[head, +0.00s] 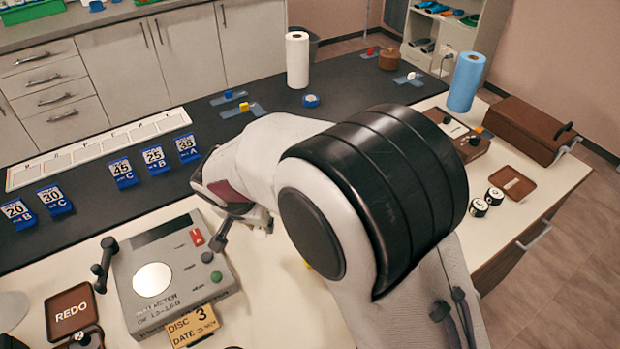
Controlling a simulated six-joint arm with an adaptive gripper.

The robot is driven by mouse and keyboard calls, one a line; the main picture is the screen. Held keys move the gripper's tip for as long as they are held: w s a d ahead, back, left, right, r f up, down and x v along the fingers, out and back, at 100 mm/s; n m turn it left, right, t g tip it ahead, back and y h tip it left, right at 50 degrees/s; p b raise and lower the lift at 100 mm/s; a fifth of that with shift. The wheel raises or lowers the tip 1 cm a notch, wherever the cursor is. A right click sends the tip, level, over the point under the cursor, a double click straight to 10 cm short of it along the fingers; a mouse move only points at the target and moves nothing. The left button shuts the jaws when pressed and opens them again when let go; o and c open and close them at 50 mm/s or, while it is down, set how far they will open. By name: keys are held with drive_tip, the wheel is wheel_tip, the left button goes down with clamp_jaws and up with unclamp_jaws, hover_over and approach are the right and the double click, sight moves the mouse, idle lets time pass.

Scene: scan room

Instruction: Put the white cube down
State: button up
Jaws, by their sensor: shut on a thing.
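My gripper (236,212) is only partly in view beside the grey device, low over the pale table. My own wrist and arm hide most of it. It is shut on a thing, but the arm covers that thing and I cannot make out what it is.
The grey device (165,275) with buttons stands at the left front. Blue numbered card stands (155,160) line the dark mat (110,200). A white roll (297,60) and blue roll (466,82) stand behind. A brown tray (512,183) and black-and-white pots (480,207) are at right.

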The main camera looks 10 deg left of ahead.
drive_tip(key=w+d+r+n+y, duration=0.1)
drive_tip(key=w+d+r+n, duration=0.1)
drive_tip(key=w, duration=0.8)
drive_tip(key=w+d+r+n, duration=0.2)
drive_tip(key=w+d, duration=0.2)
drive_tip(key=w, duration=0.6)
drive_tip(key=shift+d+r+n+y, duration=0.2)
drive_tip(key=shift+n+y, duration=0.2)
drive_tip(key=shift+f, duration=2.5)
drive_tip(key=shift+f, duration=2.5)
drive_tip(key=shift+f, duration=0.1)
drive_tip(key=o, duration=0.9)
